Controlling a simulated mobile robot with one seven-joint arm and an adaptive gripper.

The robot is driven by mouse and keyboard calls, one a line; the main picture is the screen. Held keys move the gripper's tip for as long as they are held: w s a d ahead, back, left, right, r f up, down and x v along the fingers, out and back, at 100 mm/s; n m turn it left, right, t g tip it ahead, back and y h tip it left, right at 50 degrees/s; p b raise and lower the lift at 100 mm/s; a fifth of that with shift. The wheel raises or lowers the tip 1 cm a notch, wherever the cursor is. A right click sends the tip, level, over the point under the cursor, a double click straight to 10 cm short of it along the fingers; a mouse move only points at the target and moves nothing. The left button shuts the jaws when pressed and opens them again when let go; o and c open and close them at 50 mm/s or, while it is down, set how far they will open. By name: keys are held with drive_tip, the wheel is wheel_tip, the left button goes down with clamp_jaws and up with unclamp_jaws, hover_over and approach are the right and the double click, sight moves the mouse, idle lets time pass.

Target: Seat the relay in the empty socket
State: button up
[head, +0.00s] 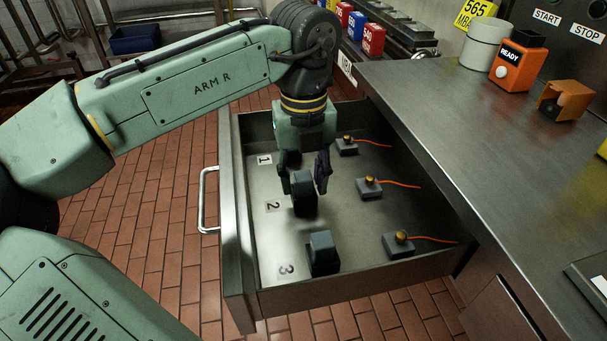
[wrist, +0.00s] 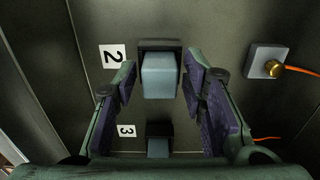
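In the drawer are number labels 1, 2 and 3 (head: 286,270). Beside label 2 (wrist: 113,56) is a black base with a blue-grey block (wrist: 162,76) on it, probably a relay in its socket; it looks dark in the head view (head: 304,196). A similar black piece with a blue-grey face (head: 323,252) stands beside label 3, partly seen in the wrist view (wrist: 158,147). My gripper (head: 304,178) is open over the block at label 2, its fingers either side with gaps showing. The place beside label 1 (head: 264,159) is mostly hidden behind my gripper. I cannot make out an empty socket.
Grey boxes with brass knobs (head: 369,187) and orange wires line the drawer's right side. The steel drawer (head: 345,287) is pulled out, its handle (head: 204,200) at left. The steel counter (head: 465,130) at right carries a READY box (head: 513,68) and a pot (head: 484,45).

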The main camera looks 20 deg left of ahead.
sight(303, 176)
drive_tip(key=shift+o, duration=0.3)
drive_tip(key=shift+r, duration=0.1)
wheel_tip(303, 176, up, 12)
drive_tip(key=p, duration=0.1)
idle(0.3)
idle(0.4)
